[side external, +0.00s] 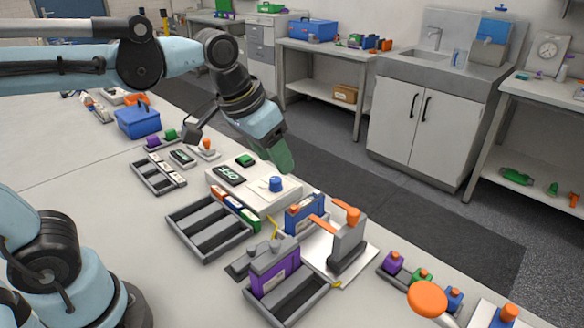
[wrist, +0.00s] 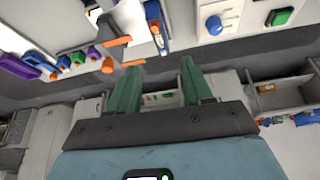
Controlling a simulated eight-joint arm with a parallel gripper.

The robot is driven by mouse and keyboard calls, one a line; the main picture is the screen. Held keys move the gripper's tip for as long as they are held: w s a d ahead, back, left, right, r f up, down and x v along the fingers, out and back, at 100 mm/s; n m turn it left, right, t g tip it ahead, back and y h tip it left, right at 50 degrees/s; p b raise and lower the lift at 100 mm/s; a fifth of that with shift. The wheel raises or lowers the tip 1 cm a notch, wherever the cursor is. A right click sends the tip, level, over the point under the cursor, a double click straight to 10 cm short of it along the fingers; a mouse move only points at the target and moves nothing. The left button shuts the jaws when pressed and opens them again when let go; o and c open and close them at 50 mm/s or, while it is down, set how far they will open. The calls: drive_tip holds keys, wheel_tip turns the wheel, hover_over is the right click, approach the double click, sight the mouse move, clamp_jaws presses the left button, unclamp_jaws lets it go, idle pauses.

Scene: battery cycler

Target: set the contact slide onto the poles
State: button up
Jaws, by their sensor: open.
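The contact slide (side external: 347,245) appears to be the grey upright with an orange knob and orange prongs, standing on a white plate. Its prongs (wrist: 118,41) also show in the wrist view. A blue battery (side external: 303,216) stands just left of it, near the prongs; I cannot tell whether they touch its poles. A purple battery (side external: 275,275) with grey poles stands in the front tray. My gripper (side external: 283,160) is above and behind the white cycler (side external: 262,199), apart from the slide. Its green fingers (wrist: 161,66) are spread and empty in the wrist view.
A dark divided tray (side external: 208,228) lies left of the cycler, with coloured batteries along its edge. A row of purple, green and blue pieces (side external: 420,275) stands at the front right. An orange round knob (side external: 427,298) stands in the foreground. The air around my gripper is clear.

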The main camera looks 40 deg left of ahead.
drive_tip(key=w+d+r+m+g, duration=0.1)
drive_tip(key=w+d+r+g, duration=0.1)
drive_tip(key=w+d+r, duration=0.3)
drive_tip(key=m+g, duration=0.1)
drive_tip(key=g, duration=0.2)
approach(354, 211)
drive_tip(key=shift+y, duration=0.3)
drive_tip(key=f, duration=0.9)
drive_tip(key=shift+s+d, duration=0.15)
drive_tip(key=shift+d, duration=0.1)
clamp_jaws()
